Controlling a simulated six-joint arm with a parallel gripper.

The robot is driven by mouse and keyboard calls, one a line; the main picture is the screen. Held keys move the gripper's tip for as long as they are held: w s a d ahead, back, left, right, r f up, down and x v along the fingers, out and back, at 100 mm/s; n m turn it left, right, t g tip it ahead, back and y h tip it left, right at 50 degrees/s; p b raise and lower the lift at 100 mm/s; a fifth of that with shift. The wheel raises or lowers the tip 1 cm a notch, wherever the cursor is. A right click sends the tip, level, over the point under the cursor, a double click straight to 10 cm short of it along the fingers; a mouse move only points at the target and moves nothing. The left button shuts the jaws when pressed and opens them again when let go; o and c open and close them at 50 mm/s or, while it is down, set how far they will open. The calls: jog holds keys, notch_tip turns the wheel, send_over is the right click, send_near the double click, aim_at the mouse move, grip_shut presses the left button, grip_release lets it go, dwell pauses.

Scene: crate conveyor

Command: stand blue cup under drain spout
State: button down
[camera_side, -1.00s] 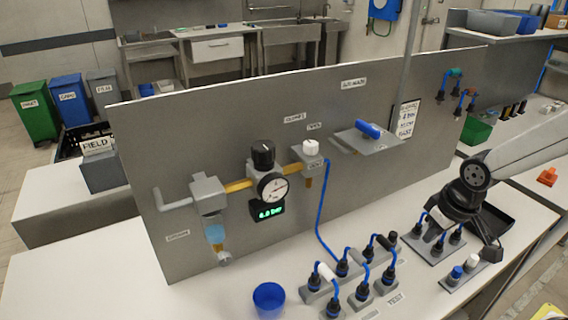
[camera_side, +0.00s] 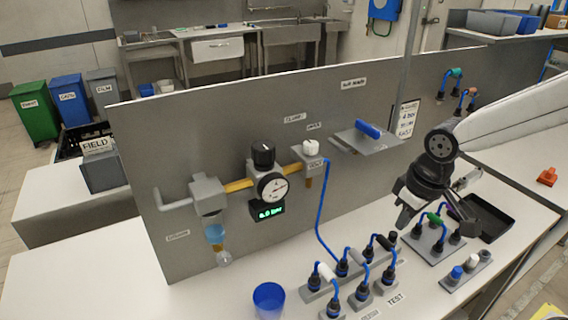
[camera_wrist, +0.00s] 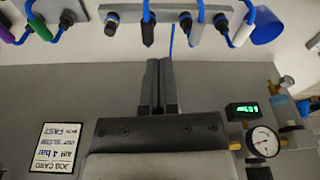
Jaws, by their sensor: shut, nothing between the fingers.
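The blue cup (camera_side: 268,300) stands upright on the white bench near the front of the side view. It also shows at the upper right edge of the wrist view (camera_wrist: 267,25). The drain spout (camera_side: 224,258) is the small pale fitting below the filter bowl (camera_side: 215,235) at the panel's left end. The cup is apart from it, to its right and nearer the camera. My gripper (camera_side: 403,222) is well to the right of the cup, above the bench, with its fingers pointing down. In the wrist view my gripper (camera_wrist: 160,65) has its two fingers together, empty.
Several fittings with blue hoses (camera_side: 352,275) stand between my gripper and the cup. The grey panel (camera_side: 330,220) runs behind them, bearing a gauge (camera_side: 273,187) and a shelf (camera_side: 367,140). A black tray (camera_side: 487,220) lies at right. The bench left of the cup is clear.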

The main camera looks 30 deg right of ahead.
jog(key=w+a+n+g, duration=0.1)
jog(key=w+a+n, duration=0.1)
jog(key=a, duration=0.8)
jog(key=n+g, duration=0.1)
jog(key=n, duration=0.1)
send_over(288, 315)
jog(key=s+d, duration=0.1)
jog(key=s, duration=0.4)
notch_tip(288, 315, down, 10)
jog(key=r, duration=0.1)
jog(key=shift+d+f, duration=0.15)
jog(key=shift+f, duration=0.35)
notch_tip(288, 315, down, 10)
jog(key=shift+f, duration=0.1)
jog(key=shift+w+a, duration=0.3)
jog(key=shift+w, duration=0.2)
jog(key=shift+w+a, duration=0.35)
jog(key=shift+w, duration=0.25)
jog(key=shift+w+a, duration=0.35)
jog(key=shift+w, duration=0.25)
jog(key=shift+w, duration=0.1)
